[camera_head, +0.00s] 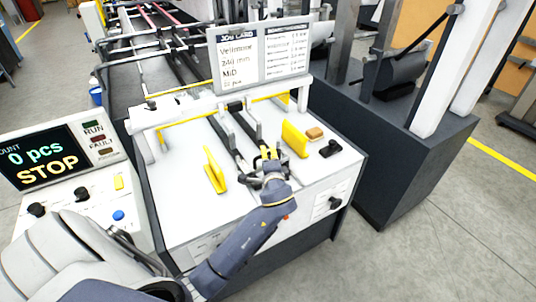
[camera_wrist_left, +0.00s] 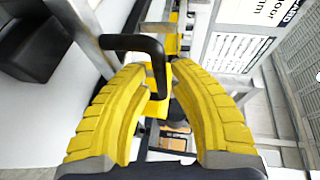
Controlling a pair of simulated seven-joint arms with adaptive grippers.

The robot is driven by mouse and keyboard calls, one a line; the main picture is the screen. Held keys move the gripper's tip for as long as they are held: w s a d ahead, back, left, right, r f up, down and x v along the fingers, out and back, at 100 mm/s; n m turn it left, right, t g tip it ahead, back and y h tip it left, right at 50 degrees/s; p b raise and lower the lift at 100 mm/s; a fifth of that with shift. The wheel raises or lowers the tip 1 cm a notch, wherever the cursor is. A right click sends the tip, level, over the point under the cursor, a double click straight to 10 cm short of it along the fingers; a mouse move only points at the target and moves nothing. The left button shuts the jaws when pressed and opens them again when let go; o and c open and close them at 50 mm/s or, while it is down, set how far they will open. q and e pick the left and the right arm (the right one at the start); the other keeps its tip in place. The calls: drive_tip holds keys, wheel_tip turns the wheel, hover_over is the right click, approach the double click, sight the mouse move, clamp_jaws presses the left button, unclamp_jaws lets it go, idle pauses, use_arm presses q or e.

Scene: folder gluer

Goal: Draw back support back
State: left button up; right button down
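The feeder has a white table (camera_head: 190,215) with two dark rails (camera_head: 232,140) running back along its middle. My left gripper (camera_head: 266,153) is over the front end of these rails. In the left wrist view its two curved yellow fingers (camera_wrist_left: 158,72) are apart. A bent black handle (camera_wrist_left: 135,43) reaches between the fingertips, with a visible gap on at least one side; I cannot tell whether a finger touches it. A yellow block (camera_wrist_left: 158,108) shows just beyond. The gripper hides most of this part in the head view. My right gripper is not in view.
Yellow upright guides stand left (camera_head: 215,170) and right (camera_head: 294,139) of the gripper. A black knob (camera_head: 331,148) and a tan block (camera_head: 315,133) lie to the right. A job card (camera_head: 260,55) stands behind. The control panel (camera_head: 45,158) at left reads STOP.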

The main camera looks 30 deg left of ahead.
use_arm(q)
drive_tip(key=shift+w+a, duration=0.3)
clamp_jaws()
drive_tip(key=shift+s, duration=0.1)
idle(0.5)
